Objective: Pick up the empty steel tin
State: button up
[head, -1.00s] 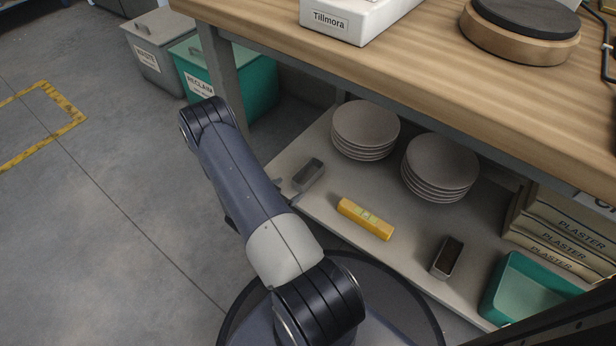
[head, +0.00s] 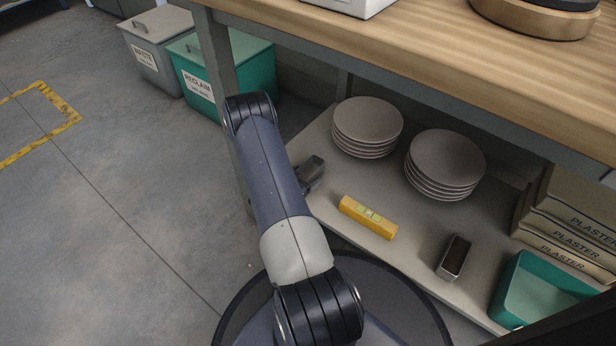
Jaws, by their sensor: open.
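The empty steel tin (head: 314,165) is a small grey open box near the left end of the lower shelf. It is now mostly covered by my arm and gripper. My gripper (head: 304,181) is open and sits right at the tin, largely hidden behind my forearm. I cannot tell whether the fingers are around the tin or beside it. A second steel tin (head: 454,257) with a dark brown filling stands on the shelf to the right, well apart from my gripper.
A teal tub (head: 545,288) and plaster boxes (head: 572,222) are at right. A table leg (head: 217,70) and the worktop (head: 420,45) bound the space.

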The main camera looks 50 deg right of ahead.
jog(key=shift+c, duration=0.2)
jog(key=c, duration=1)
jog(key=shift+c, duration=0.4)
jog(key=shift+r, duration=0.1)
